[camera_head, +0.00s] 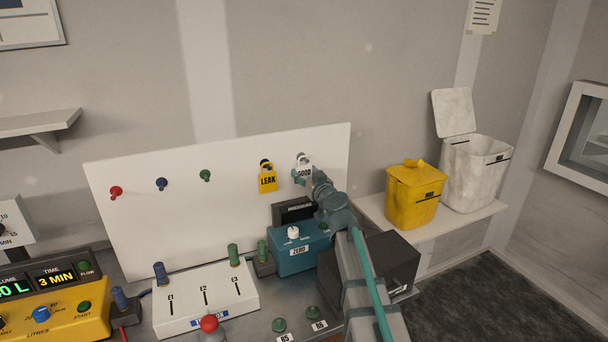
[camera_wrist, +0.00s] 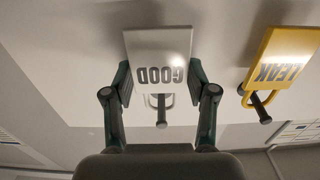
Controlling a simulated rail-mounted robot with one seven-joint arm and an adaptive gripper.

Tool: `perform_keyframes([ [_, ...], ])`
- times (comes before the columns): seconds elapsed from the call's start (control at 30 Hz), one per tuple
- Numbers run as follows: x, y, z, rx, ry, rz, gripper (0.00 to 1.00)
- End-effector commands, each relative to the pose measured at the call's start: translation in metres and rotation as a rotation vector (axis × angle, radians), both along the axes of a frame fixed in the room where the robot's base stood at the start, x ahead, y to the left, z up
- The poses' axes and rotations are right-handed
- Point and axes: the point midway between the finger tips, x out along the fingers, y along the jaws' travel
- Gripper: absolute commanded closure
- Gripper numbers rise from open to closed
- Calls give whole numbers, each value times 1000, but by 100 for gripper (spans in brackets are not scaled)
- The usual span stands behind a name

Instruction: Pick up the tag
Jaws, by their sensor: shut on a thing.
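The white GOOD tag (camera_head: 304,173) hangs at a dark peg on the right part of the white board. My gripper (camera_head: 304,178) is at the tag, its arm reaching up from the lower right. In the wrist view my gripper (camera_wrist: 160,88) has one finger at each side edge of the GOOD tag (camera_wrist: 158,58) and is shut on it. The tag's loop is still around or right beside its peg (camera_wrist: 161,112); I cannot tell whether they touch. The yellow LEAK tag (camera_head: 268,181) hangs on the peg to the left; it also shows in the wrist view (camera_wrist: 280,58).
The white board (camera_head: 140,225) also bears red, blue and green pegs. Below stand a teal ZERO box (camera_head: 296,262), a white panel with E1 to E3 slots (camera_head: 200,312) and a yellow timer unit (camera_head: 70,322). A yellow bin (camera_head: 412,205) and a white bin (camera_head: 465,180) stand right.

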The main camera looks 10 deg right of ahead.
Motion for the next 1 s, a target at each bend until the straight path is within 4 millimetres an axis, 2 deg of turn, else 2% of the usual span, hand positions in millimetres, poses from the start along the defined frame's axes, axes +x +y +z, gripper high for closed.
perform_keyframes([
  [0.27, 0, 0, 2, 1, -1, 0, 67],
  [0.5, 0, 0, 16, -1, -2, 0, 67],
  [0.77, -54, -12, 11, 0, -3, -2, 67],
  [1.0, -114, -26, 10, -1, -3, -3, 67],
])
